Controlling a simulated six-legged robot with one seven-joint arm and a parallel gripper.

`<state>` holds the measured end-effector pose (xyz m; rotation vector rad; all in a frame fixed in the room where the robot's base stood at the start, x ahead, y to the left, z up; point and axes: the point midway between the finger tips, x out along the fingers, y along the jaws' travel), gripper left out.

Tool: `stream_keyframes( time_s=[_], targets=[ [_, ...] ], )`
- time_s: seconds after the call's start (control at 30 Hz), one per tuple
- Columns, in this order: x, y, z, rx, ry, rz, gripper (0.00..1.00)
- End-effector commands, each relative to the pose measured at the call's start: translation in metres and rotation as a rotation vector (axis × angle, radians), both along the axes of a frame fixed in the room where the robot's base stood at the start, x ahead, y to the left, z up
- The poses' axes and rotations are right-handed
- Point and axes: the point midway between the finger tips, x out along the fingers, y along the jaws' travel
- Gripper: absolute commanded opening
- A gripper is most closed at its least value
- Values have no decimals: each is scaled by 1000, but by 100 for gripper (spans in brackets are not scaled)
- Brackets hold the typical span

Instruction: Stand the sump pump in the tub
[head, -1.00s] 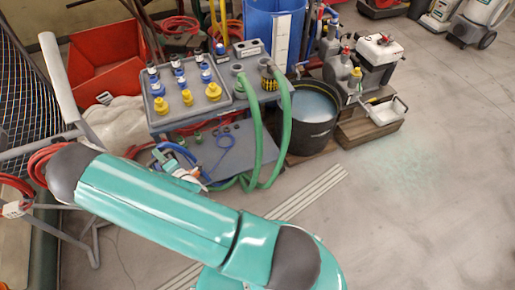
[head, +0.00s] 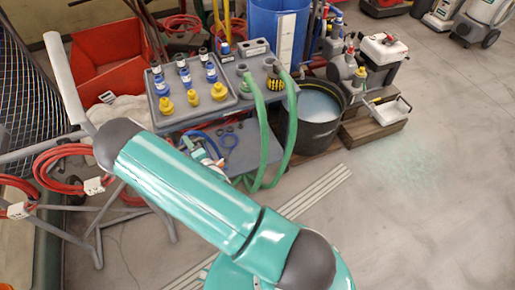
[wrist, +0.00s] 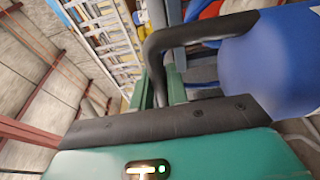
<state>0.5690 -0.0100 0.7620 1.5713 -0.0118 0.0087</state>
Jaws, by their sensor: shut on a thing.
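My gripper (wrist: 160,92) is shut on the black handle (wrist: 190,34) of a blue body, which I take to be the sump pump (wrist: 275,60). The pump fills the right of the wrist view, and part of it is cut off. The handle passes between the green fingers. In the head view my arm covers the lower middle, and I cannot clearly make out the gripper or pump. The tub (head: 303,139) is black and round with pale water inside.
Red hose coils (head: 68,170) hang at left.

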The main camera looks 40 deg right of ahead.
Motion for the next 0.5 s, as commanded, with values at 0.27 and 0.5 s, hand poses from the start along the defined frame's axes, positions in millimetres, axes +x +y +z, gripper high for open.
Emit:
stream_keyframes(
  time_s=[0.27,0.5],
  targets=[
    [30,-37,-54,1,-6,-8,0],
    [51,-74,-98,0,-5,-16,0]
  ],
)
